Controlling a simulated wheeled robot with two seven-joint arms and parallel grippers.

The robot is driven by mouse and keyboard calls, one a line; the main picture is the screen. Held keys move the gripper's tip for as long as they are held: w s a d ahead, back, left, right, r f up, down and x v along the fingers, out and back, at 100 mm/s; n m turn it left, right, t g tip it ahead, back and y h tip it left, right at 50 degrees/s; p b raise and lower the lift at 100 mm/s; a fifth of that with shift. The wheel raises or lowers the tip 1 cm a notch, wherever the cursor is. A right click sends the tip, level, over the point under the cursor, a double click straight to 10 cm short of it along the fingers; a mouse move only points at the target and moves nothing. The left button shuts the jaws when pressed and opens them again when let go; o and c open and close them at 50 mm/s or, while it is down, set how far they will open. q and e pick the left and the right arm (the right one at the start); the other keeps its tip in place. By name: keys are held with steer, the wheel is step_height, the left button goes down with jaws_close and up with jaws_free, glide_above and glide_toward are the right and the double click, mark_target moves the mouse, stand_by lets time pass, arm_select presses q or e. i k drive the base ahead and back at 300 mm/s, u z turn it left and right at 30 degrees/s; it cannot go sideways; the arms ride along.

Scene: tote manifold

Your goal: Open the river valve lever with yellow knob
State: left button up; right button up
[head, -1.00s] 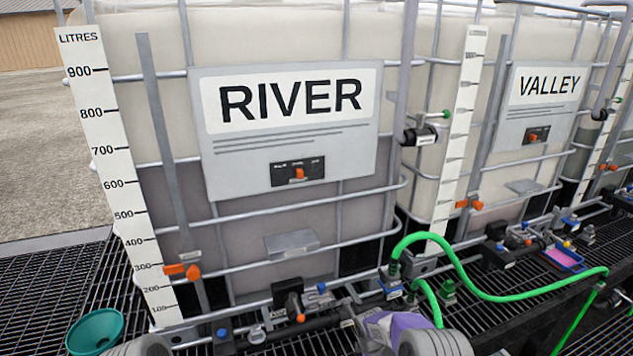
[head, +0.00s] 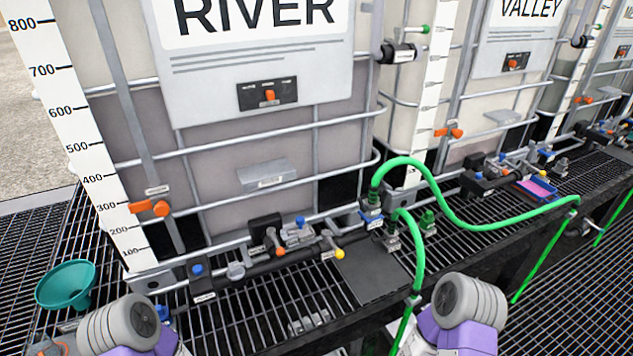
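The river tote (head: 215,150) is the large container marked RIVER, with a dark pipe manifold along its base. The yellow knob (head: 338,254) is at the right end of that manifold, on a short, pale lever (head: 329,243) that slants down toward me. Its exact angle to the pipe is hard to tell. Nothing touches the knob. My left arm shows at the bottom left and my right arm at the bottom right of the knob. Both grippers are out of view.
An orange-tipped lever (head: 279,246) and blue knobs (head: 198,269) sit on the same manifold. A green hose (head: 470,270) arches right of the yellow knob. A teal funnel (head: 66,285) stands at left. The valley tote (head: 505,55) is at back right.

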mark_target(326, 233)
steer(key=u, duration=0.35)
steer(key=k, duration=0.3)
steer(key=z, duration=0.85)
steer(key=i, duration=1.15)
steer(key=u, duration=1.1)
